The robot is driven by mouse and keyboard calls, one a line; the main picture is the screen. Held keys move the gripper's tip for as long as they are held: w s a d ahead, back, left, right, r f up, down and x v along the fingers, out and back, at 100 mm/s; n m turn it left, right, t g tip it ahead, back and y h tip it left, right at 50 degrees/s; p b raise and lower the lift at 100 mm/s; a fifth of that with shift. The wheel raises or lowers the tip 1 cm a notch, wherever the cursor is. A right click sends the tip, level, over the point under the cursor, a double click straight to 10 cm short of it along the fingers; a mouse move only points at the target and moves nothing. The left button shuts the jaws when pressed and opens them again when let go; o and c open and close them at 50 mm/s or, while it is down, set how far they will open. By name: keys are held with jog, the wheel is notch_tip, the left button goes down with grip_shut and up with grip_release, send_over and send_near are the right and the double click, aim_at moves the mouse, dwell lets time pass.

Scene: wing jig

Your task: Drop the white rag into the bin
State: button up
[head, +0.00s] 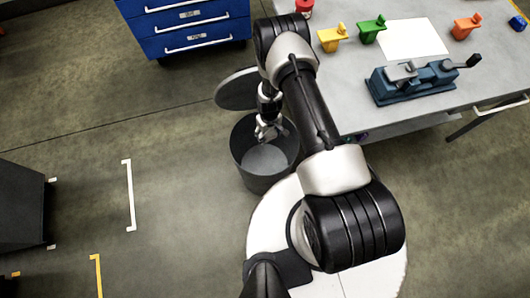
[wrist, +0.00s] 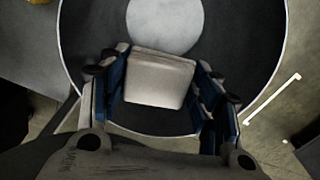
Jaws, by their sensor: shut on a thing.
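The dark round bin (head: 240,158) stands on the floor beside the table, with a light disc at its bottom; its rim and inside fill much of the wrist view (wrist: 240,65). My gripper (head: 266,133) is over the bin's mouth in the head view. In the wrist view my gripper (wrist: 158,88) is shut on the white rag (wrist: 158,80), a folded pale piece between the two blue-sided fingers. The rag hangs over the bin's opening. In the head view the rag is hard to tell from the gripper.
A grey table (head: 350,118) at right bears a blue vise (head: 405,82), a white sheet (head: 412,38) and coloured holders. A blue drawer cabinet (head: 190,25) stands at the back. A round grey lid (head: 237,90) is behind the bin. The floor at left is mostly clear.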

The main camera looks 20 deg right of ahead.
jog(key=shift+f+b, duration=1.1)
jog(key=shift+f, duration=0.9)
jog(key=o, duration=1.3)
jog(key=shift+c, duration=0.2)
jog(key=shift+r, duration=0.15)
notch_tip(320, 180, up, 12)
jog(key=shift+f, duration=0.1)
